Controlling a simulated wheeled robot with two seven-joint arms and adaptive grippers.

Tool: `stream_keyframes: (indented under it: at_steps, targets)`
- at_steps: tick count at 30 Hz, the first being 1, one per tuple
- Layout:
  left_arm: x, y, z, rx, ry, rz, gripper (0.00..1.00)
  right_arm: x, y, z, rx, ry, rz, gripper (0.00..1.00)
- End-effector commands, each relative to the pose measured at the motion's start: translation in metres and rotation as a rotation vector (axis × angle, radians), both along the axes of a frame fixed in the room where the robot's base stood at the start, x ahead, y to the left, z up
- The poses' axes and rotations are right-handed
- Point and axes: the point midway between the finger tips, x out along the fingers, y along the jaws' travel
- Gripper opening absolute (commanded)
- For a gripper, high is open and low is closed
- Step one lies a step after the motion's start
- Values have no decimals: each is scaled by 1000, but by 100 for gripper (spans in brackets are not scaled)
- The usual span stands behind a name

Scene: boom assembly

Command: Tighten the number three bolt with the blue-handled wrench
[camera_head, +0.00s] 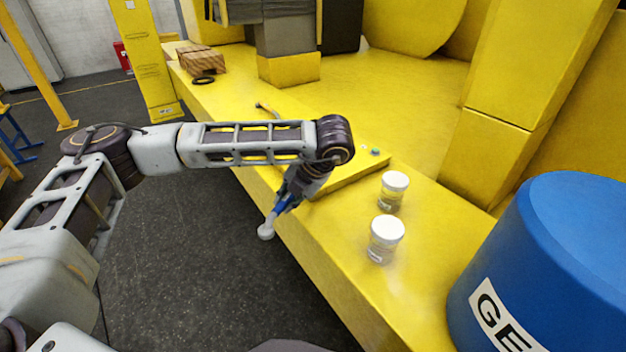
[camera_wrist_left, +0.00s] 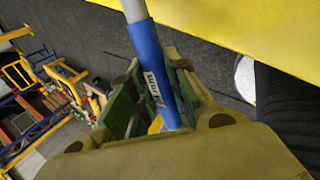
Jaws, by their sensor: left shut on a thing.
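My left gripper (camera_head: 291,190) is shut on the blue handle of the wrench (camera_head: 276,212) and holds it beside the front edge of the yellow deck. The wrench's pale end points down and left, over the dark floor. In the left wrist view the blue handle (camera_wrist_left: 153,75) lies between the green-padded fingers of the gripper (camera_wrist_left: 150,95), and its pale shaft runs out of the top of the picture. A small green piece (camera_head: 375,152) sits on the raised yellow plate (camera_head: 350,174); I cannot tell which bolt is number three. My right gripper is not in view.
Two clear jars with white lids (camera_head: 394,184) (camera_head: 385,238) stand on the deck (camera_head: 330,262) right of my gripper. A large blue drum (camera_head: 560,260) stands at the right. Another tool (camera_head: 268,110) lies behind my arm. A brown box (camera_head: 202,59) and a black ring (camera_head: 203,80) lie farther back.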

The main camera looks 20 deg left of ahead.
Motion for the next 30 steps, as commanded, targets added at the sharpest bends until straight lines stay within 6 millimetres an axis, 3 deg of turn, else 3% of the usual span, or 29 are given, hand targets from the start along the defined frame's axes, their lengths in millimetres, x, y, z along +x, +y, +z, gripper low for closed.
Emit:
stream_keyframes:
  at_steps: [30]
  targets:
    - [0, 0, 38, 0, -2, 1, 0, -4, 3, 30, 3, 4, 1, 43]
